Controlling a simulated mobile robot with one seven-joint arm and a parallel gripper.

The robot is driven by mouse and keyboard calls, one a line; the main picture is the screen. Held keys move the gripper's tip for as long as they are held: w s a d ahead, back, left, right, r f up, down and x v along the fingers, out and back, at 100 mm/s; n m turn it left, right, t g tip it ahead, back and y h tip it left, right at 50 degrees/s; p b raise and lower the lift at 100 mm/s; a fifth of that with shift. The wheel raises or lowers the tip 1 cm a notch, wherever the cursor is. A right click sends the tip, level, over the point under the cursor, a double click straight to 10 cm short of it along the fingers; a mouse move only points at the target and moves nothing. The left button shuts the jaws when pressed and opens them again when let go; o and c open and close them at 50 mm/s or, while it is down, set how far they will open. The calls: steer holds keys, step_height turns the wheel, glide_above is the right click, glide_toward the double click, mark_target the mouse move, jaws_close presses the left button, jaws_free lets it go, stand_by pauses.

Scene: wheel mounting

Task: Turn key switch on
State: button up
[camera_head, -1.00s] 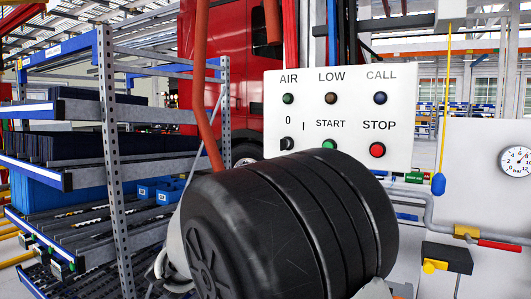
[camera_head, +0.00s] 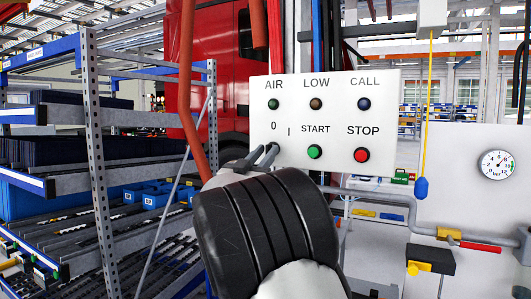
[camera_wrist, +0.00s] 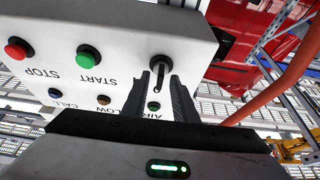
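The key switch (camera_wrist: 160,65) is a black knob on the white control panel (camera_head: 382,91). The wrist view shows it near the fingertips, its handle lying between them. In the head view it sits below the "0" mark and blends with the dark fingertips. My gripper (camera_head: 264,151) is at the panel's lower left corner. Its two dark fingers (camera_wrist: 161,82) are a little apart, with a gap showing between them. I cannot tell whether they touch the switch. The switch's exact turn is unclear in the head view.
A green START button (camera_head: 315,152) and a red STOP button (camera_head: 362,155) sit right of the switch. AIR (camera_head: 273,104), LOW and CALL lamps are above. An orange hose (camera_head: 188,75) hangs at left, near a shelf rack (camera_head: 93,130). A gauge (camera_head: 497,165) is at right.

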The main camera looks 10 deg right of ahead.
steer(key=shift+w+d+r, duration=0.1)
steer(key=shift+w, duration=0.1)
jaws_close()
steer(key=shift+m, duration=0.4)
steer(key=m+g+h, duration=0.1)
steer(key=m+g, duration=0.1)
steer(key=m, duration=0.3)
steer(key=m+g+h, duration=0.1)
steer(key=m+g, duration=0.1)
steer(key=m, duration=0.3)
steer(key=m+g+h, duration=0.1)
steer(key=m+g, duration=0.2)
steer(key=m, duration=0.2)
steer(key=shift+w+r+h, duration=0.1)
steer(key=shift+h, duration=0.2)
steer(key=shift+m, duration=0.4)
